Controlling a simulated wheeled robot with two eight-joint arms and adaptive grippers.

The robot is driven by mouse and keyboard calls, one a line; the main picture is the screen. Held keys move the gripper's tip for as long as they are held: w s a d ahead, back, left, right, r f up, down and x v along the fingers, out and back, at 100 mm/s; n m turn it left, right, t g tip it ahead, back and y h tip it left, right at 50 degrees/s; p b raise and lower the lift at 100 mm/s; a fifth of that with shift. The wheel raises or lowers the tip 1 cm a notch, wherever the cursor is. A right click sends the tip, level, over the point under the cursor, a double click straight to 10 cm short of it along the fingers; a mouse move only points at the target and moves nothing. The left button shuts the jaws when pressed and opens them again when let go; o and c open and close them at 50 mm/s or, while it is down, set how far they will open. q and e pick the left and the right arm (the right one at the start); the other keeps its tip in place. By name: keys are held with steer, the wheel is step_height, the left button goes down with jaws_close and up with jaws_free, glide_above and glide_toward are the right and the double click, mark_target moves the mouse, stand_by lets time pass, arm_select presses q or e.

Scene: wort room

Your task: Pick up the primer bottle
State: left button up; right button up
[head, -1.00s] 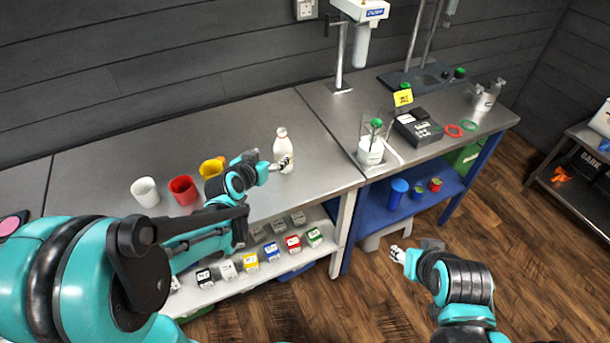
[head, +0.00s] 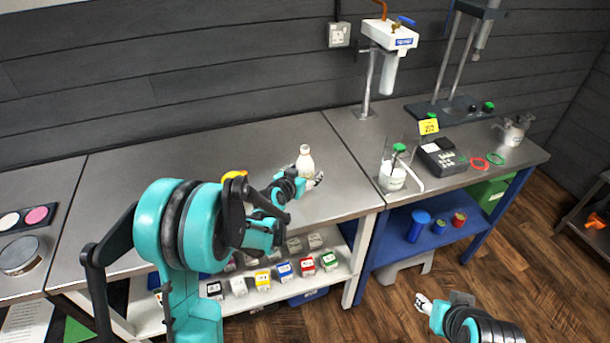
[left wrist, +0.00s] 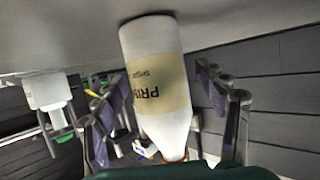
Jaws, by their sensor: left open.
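The primer bottle (head: 305,162) is white with a cream label and stands upright near the front of the steel bench. It also shows large in the left wrist view (left wrist: 152,70), upside down there, with letters "PRI" readable on its label. My left gripper (head: 311,182) is at the lower part of the bottle. In the left wrist view its open fingers (left wrist: 165,112) lie on either side of the bottle, with gaps showing. My right gripper (head: 424,303) is empty over the floor, well away from the bench; its jaw opening is too small to judge.
A yellow cup (head: 234,175) is partly hidden behind my left arm. Several small labelled boxes (head: 285,271) sit on the shelf below. To the right are a white container (head: 392,176) and a black device (head: 443,158). The bench behind the bottle is clear.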

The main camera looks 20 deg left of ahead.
mark_target(302, 164)
arm_select(q)
steer(key=shift+r, duration=0.15)
steer(key=c, duration=1.4)
steer(key=shift+r, duration=0.1)
steer(key=shift+r+p, duration=0.65)
steer(key=shift+r, duration=0.45)
step_height(302, 164, up, 2)
steer(key=shift+p, duration=0.45)
steer(key=shift+s+d+r+p, duration=0.55)
steer(key=shift+s+d+r, duration=0.45)
steer(key=shift+d, duration=0.7)
steer(key=shift+s+d+r+p, duration=0.7)
steer(key=shift+d+r, duration=0.45)
steer(key=shift+d, duration=0.6)
steer(key=shift+s+d+r+p, duration=0.45)
steer(key=shift+s+d+r, duration=0.6)
steer(key=shift+d, duration=0.65)
steer(key=shift+w+d, duration=0.1)
